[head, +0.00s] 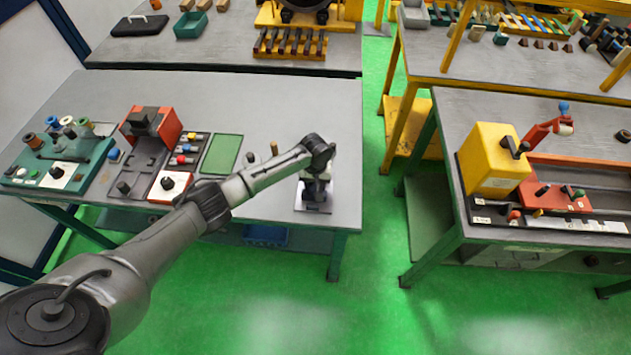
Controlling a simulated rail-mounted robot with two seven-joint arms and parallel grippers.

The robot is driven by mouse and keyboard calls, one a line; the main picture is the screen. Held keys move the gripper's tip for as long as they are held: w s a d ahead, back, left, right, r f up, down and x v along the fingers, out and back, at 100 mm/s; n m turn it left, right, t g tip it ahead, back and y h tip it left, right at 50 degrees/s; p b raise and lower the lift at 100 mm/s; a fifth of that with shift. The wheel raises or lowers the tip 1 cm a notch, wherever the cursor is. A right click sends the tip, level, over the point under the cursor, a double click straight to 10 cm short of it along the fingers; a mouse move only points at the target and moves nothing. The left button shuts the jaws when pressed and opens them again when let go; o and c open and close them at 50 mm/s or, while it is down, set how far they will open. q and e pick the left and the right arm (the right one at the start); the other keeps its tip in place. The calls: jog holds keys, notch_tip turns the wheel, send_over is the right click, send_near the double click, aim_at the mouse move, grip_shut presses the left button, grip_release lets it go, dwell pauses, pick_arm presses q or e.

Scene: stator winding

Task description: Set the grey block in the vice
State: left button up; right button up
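My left arm reaches in from the lower left across the near left table. Its gripper (316,188) points down at the table's right end, low over a small light-grey base plate (313,208). Dark parts show between the wrist and this plate. I cannot tell which belong to the gripper and which to a fixture such as the vice. No grey block can be made out apart from them, and the fingers are too small to read. My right gripper is not in view.
On the same table are a green winding station (60,165), a red and dark machine (152,125) and a green mat (222,154). A yellow and red machine (492,160) stands on the right table. Green floor lies between the tables.

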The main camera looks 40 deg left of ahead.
pick_arm(q)
jog(key=o, duration=1.3)
jog(key=shift+c, duration=0.2)
jog(key=shift+r, duration=0.1)
jog(key=shift+r+p, duration=0.6)
jog(key=shift+p, duration=0.25)
notch_tip(320, 180, up, 6)
jog(key=p, duration=0.6)
jog(key=shift+f+p, duration=0.15)
jog(key=shift+p, duration=0.15)
